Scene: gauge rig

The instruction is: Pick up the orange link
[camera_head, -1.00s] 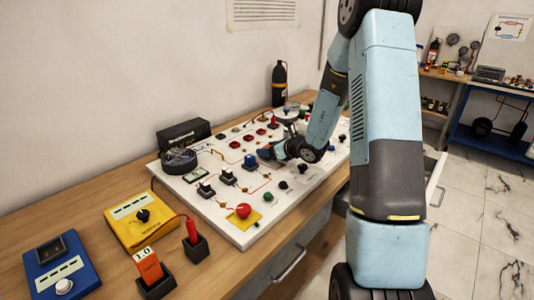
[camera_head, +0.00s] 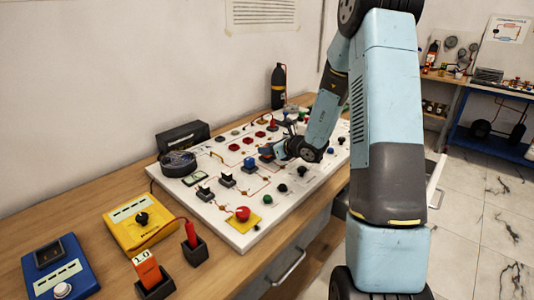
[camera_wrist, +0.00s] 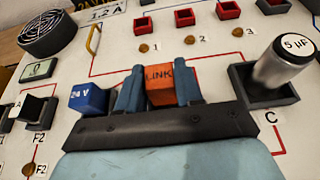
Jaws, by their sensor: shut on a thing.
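The orange link (camera_wrist: 159,84), a block marked "LINK", sits between the two blue fingers of my gripper (camera_wrist: 158,90) in the wrist view. The fingers are shut on its left and right sides. Its lower part is hidden by the gripper body, and I cannot tell whether it is clear of the board.
A blue "24 V" block (camera_wrist: 88,98) stands just left of the fingers. A silver "5 µF" cylinder (camera_wrist: 283,62) stands in a dark holder to the right. Red sockets (camera_wrist: 184,17) lie beyond. A yellow meter box (camera_head: 137,225) and a blue box (camera_head: 58,270) are at the board's left.

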